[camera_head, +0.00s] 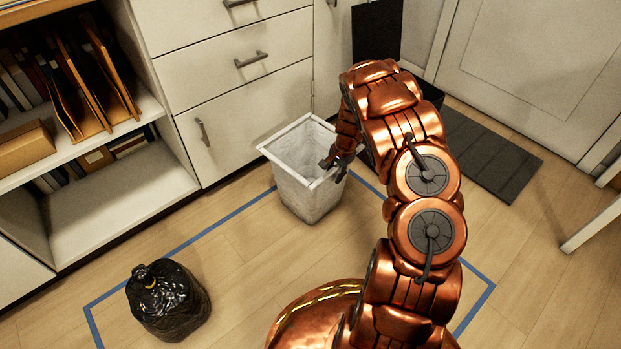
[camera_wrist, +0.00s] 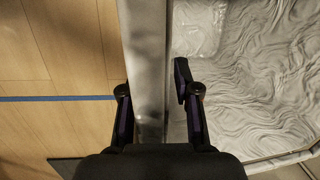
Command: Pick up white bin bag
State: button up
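A white bin (camera_head: 310,200) stands upright on the floor in front of the cabinet, with a pale, wrinkled bin bag (camera_head: 302,148) lining its inside. The bag's creased surface fills the right of the wrist view (camera_wrist: 250,85). My gripper (camera_head: 335,166) is at the bin's right rim, pointing down. In the wrist view its two fingers (camera_wrist: 152,88) are apart, one on each side of the rim strip (camera_wrist: 150,40). The right finger is over the bag side and the left over the floor side. I cannot tell whether either finger touches the rim.
A tied black bag (camera_head: 168,302) sits on the floor at lower left. Blue tape (camera_head: 225,218) marks a rectangle on the wooden floor. White drawers (camera_head: 235,65) and a shelf with folders (camera_head: 90,85) stand behind. A dark mat (camera_head: 490,155) lies at right.

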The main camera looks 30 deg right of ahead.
grip_shut()
dwell(0.3)
